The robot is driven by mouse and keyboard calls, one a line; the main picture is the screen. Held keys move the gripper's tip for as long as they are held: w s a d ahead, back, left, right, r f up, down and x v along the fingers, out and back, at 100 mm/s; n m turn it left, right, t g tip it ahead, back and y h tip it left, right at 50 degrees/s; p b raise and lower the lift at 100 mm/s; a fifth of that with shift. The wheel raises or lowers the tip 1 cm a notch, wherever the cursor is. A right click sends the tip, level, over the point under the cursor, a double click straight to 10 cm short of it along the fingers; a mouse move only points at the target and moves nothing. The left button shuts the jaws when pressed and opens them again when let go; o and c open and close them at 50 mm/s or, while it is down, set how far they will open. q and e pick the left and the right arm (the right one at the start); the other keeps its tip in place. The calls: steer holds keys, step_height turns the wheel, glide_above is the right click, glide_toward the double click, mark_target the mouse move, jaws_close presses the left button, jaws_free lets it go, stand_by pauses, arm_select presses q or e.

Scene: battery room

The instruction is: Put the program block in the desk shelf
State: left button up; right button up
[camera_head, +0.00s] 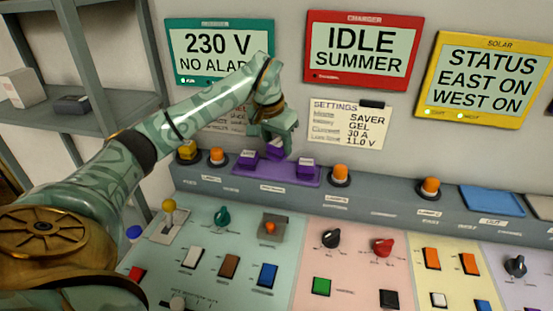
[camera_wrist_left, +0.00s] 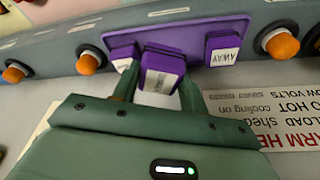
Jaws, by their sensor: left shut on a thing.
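A purple program block with a white label (camera_wrist_left: 160,75) is between the fingers of my left gripper (camera_wrist_left: 158,90), which is shut on it. In the head view, my left gripper (camera_head: 275,137) reaches down over the purple tray (camera_head: 265,178) on the raised grey ledge, with the held block (camera_head: 275,150) just under it. Two other purple blocks stand on the tray: one to the left (camera_head: 248,159), one to the right (camera_head: 306,168). The right one reads AWAY in the wrist view (camera_wrist_left: 222,45). Whether the held block touches the tray is unclear. My right gripper is not in view.
Orange buttons (camera_head: 340,174) flank the tray along the ledge. A sloped control panel is in front. Grey shelving (camera_head: 90,108) stands left, with free room on its boards.

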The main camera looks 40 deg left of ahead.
mark_target(275, 140)
arm_select(q)
steer(key=f, duration=0.1)
steer(key=w+a+f, duration=0.1)
steer(key=shift+w+a+f, duration=0.2)
steer(key=shift+f, duration=0.1)
steer(key=shift+w+a+f+b, duration=0.2)
steer(key=shift+a+f+b, duration=0.15)
steer(key=shift+f, duration=0.1)
steer(key=x, duration=0.3)
steer(key=shift+s+f+b, duration=0.3)
steer(key=shift+r, duration=0.1)
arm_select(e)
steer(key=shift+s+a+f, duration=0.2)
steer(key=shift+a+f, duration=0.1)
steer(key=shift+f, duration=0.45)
arm_select(q)
steer(key=o, duration=1)
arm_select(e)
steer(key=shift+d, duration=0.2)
